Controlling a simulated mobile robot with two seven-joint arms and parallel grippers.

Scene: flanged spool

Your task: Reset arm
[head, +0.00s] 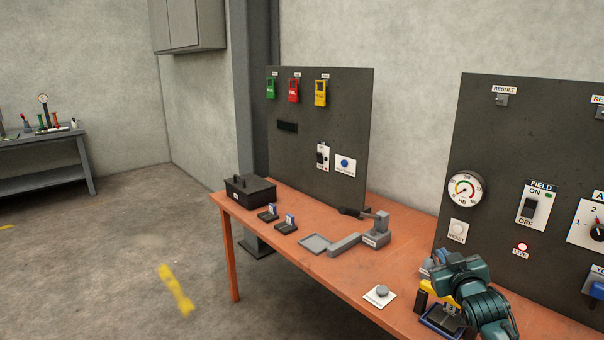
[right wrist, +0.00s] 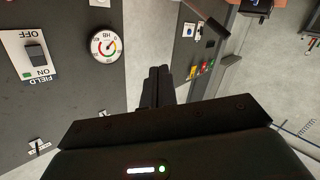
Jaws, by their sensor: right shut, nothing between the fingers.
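My right arm (head: 474,290), dark teal, comes in at the lower right of the head view, over the right part of the orange table (head: 382,262). In the right wrist view my right gripper (right wrist: 158,70) shows as two black fingers, shut together with nothing between them. In the head view the fingers are hard to make out. A grey jointed lever device (head: 366,236) with a black handle sits on the table, left of my right arm and apart from it. My left gripper is not in view. No flanged spool can be made out.
A dark panel with a round gauge (head: 466,189) and a FIELD switch (head: 532,206) stands behind my right arm. A yellow and black object and blue tray (head: 441,320) lie close by my arm. A black box (head: 250,190), grey tray (head: 316,243) and white button plate (head: 380,296) are on the table.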

